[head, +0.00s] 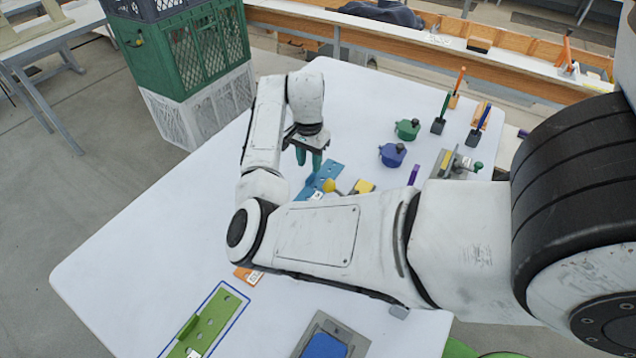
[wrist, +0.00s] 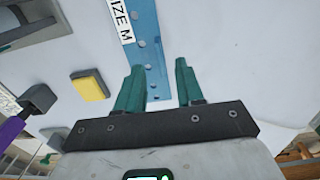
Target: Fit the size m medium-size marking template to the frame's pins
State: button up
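The blue template marked SIZE M (wrist: 148,38) is a flat strip with a row of holes. It lies on the white table in the wrist view, and its blue strip (head: 327,172) also shows in the head view, partly hidden by my arm. My gripper (wrist: 160,66) has two teal fingers spread apart with nothing held between them. In the head view my gripper (head: 309,163) points down over the template's far end. I cannot tell how high it is above it. No frame with visible pins can be made out clearly; a grey fixture with a blue pad (head: 325,346) is cut off at the bottom edge.
A green template (head: 213,318) lies inside a blue outline at the front left. An orange piece (head: 243,273) is partly hidden by my arm. A yellow block (wrist: 90,85) lies beside the blue strip. The table's left is clear.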

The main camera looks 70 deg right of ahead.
aim_at(311, 174)
jog(key=f, duration=0.4)
jog(key=shift+s+d+p, duration=0.1)
jog(key=shift+d+p, duration=0.3)
jog(key=shift+f, duration=0.65)
jog(key=shift+c, duration=0.3)
grip_shut()
